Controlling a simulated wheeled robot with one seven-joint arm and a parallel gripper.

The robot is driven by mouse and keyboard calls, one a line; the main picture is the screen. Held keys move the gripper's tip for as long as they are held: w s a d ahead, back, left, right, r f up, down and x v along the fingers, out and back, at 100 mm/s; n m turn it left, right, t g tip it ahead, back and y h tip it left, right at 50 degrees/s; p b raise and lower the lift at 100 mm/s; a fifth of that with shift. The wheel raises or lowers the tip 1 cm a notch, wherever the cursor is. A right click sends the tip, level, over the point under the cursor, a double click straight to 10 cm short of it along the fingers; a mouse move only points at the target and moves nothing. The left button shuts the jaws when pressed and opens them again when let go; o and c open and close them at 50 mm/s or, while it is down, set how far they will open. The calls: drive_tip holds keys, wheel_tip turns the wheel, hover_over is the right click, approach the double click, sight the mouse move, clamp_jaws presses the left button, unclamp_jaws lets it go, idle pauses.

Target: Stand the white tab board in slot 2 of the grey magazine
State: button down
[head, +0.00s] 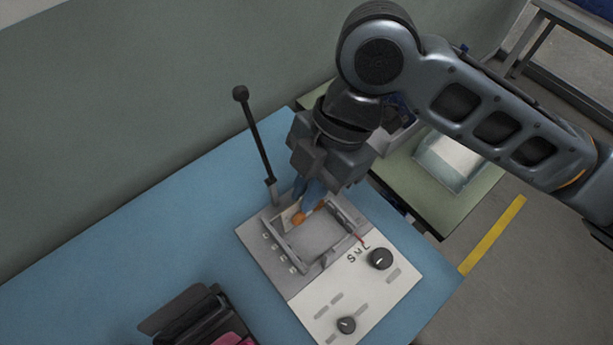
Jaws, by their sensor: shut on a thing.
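The grey magazine (274,250) is a low open frame on a pale panel, with small light marks along its left side. My gripper (309,207) points down at the frame's far left part, its blue fingers ending in orange tips. It is shut on a small pale piece, which looks like the white tab board (288,213). The piece shows beside the near orange tip, at the frame's far left corner. The fingers hide much of it. I cannot tell whether it touches the frame, or which slot it is over.
A black lever with a ball top (240,93) rises close to the left of my gripper. A black holder (188,315) lies at the lower left. The blue tabletop (130,250) is clear on the left.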

sight(310, 214)
drive_tip(key=shift+f+b, duration=2.1)
drive_tip(key=shift+f, duration=1.05)
drive_tip(key=shift+d+f, duration=0.15)
drive_tip(key=shift+f, duration=0.1)
drive_tip(key=shift+b, duration=0.35)
drive_tip(key=shift+w+f+b, duration=0.1)
drive_tip(key=shift+f+b, duration=0.7)
drive_tip(key=shift+f, duration=0.2)
drive_tip(key=shift+f+b, duration=0.7)
drive_tip(key=shift+f, duration=0.1)
drive_tip(key=shift+f+b, duration=0.65)
drive_tip(key=shift+f, duration=0.1)
